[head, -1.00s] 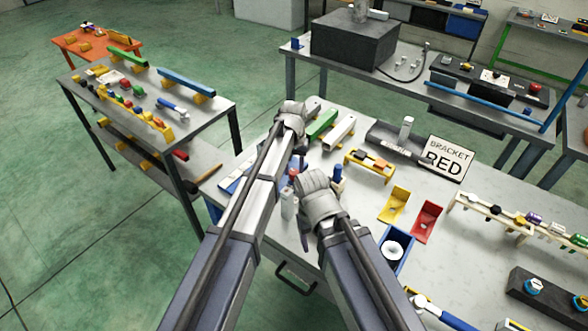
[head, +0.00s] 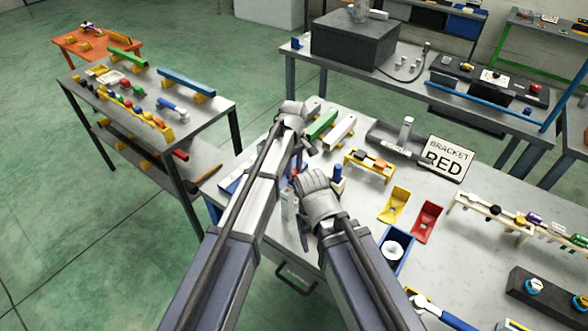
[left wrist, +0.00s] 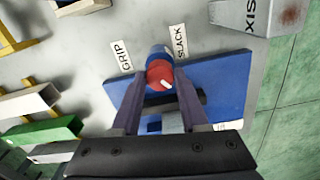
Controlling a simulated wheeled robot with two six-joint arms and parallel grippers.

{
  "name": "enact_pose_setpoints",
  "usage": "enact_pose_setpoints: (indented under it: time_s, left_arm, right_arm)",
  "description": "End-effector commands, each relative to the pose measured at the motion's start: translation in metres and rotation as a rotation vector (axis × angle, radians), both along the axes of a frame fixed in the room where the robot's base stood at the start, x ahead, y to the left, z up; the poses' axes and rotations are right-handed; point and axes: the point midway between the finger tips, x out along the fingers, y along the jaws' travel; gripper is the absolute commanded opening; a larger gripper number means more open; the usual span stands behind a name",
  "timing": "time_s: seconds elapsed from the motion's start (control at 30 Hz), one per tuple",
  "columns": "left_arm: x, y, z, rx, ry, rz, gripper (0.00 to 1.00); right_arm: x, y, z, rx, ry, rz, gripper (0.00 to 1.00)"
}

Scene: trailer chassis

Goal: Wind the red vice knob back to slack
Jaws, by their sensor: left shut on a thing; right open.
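The red vice knob (left wrist: 158,75) shows in the left wrist view, in front of a blue round part on a blue vice plate (left wrist: 210,85). A white pointer line on the knob faces the lower right of that view. In the head view my left gripper (head: 296,165) covers most of the vice. My right gripper (head: 306,225) is open, lower and nearer the front edge.
Green and white bars (head: 322,124) lie behind the vice. A yellow bracket (head: 394,204), a red bracket (head: 427,220) and a blue bin (head: 396,248) stand to the right.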

Motion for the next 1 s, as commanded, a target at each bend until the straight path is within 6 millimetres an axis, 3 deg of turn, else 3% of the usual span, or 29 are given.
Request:
enact_pose_setpoints:
  time_s: [0.6,1.0]
  left_arm:
    - [-0.0004,-0.0001,-0.0001,0.000,0.001,0.578,0.00]
    - [-0.0004,-0.0001,-0.0001,0.000,0.001,0.848,0.00]
  right_arm:
    - [0.0000,0.0000,-0.0001,0.000,0.000,0.000,0.67]
    - [0.0000,0.0000,-0.0001,0.000,0.000,0.000,0.67]
